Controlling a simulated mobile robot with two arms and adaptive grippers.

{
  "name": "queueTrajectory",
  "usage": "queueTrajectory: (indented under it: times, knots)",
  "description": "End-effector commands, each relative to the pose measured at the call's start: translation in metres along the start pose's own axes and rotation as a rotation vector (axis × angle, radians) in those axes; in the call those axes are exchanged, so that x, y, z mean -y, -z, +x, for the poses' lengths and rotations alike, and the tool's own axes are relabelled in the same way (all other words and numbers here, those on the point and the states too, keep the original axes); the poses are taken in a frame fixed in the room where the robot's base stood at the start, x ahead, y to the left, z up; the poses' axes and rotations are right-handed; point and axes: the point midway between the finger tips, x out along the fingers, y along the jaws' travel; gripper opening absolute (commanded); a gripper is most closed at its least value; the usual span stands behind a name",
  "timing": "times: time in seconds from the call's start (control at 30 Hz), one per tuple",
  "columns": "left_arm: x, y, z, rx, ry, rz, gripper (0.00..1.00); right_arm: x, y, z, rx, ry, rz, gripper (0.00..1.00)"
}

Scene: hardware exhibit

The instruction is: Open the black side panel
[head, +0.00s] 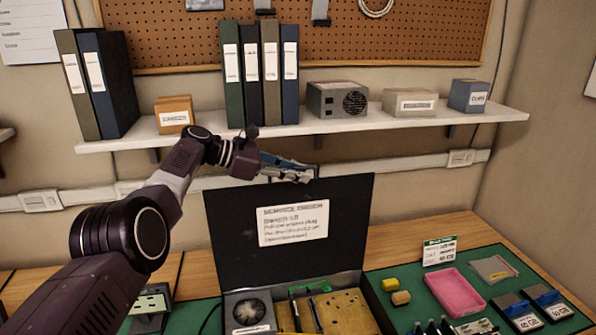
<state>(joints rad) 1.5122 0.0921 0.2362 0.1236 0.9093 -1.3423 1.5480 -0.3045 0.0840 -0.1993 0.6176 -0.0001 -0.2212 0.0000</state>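The black side panel (235,245) stands upright, leaning back a little, at the rear of an open computer case (366,300). A white label (293,222) with text is on the panel's face. Inside the case I see a fan (249,311) and a yellowish board (349,314). My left arm reaches in from the left, and its gripper (303,174) is just above or behind the panel's top edge. The view does not show whether they touch, nor the gap between the fingers. My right gripper is out of view.
A wall shelf (230,129) with binders and boxes hangs close above my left gripper. A small device (151,306) stands left of the case.

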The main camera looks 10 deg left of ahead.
Motion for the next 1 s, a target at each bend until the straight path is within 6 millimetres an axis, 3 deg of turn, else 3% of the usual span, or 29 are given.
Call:
queueTrajectory:
  times: [0.57, 0.87, 1.0]
  knots:
    - [-0.002, -0.004, -0.005, 0.01, -0.001, 0.005, 0.24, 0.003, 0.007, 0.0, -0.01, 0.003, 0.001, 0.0]
    - [-0.001, -0.002, -0.025, 0.006, -0.003, 0.003, 0.24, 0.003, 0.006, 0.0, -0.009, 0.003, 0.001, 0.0]
    - [-0.002, -0.001, -0.056, 0.005, -0.005, 0.003, 0.24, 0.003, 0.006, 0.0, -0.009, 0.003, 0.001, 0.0]
